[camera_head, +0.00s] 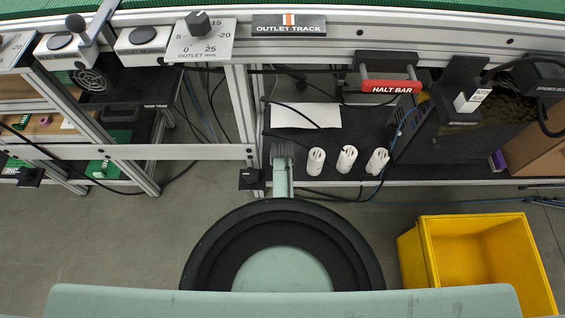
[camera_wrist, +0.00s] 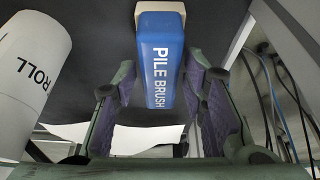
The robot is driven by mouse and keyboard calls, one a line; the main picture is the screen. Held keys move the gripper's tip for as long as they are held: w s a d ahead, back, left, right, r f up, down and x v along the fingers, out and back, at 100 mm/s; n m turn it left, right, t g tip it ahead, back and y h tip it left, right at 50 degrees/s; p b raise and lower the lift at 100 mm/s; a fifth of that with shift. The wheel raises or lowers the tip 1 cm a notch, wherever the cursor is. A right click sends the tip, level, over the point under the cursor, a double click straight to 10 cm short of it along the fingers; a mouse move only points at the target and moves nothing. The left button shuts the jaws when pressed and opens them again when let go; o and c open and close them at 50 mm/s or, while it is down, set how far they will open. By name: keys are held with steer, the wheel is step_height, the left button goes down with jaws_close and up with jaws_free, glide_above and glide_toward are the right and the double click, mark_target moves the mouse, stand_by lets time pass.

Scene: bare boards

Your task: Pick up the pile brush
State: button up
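The pile brush (camera_wrist: 164,70) shows in the wrist view as a blue handle with white "PILE BRUSH" lettering and a pale top end. Its lower end is hidden from view. My gripper (camera_wrist: 160,72) is open, with one finger to the left of the brush and one to the right. Gaps show on both sides of the handle, and I see no contact. In the head view my arm reaches to the shelf edge; I cannot make out the fingers or the brush there.
A white roll (camera_wrist: 30,65) stands left of my gripper. Cables (camera_wrist: 285,100) and a frame post are on the right. In the head view, several white rolls (camera_head: 347,160) stand on the dark shelf near a white sheet (camera_head: 305,115). A yellow bin (camera_head: 430,250) is on the floor.

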jaws_close()
stand_by(0.3)
step_height(320, 180, up, 11)
steer(key=p, duration=0.1)
steer(key=shift+f, duration=0.2)
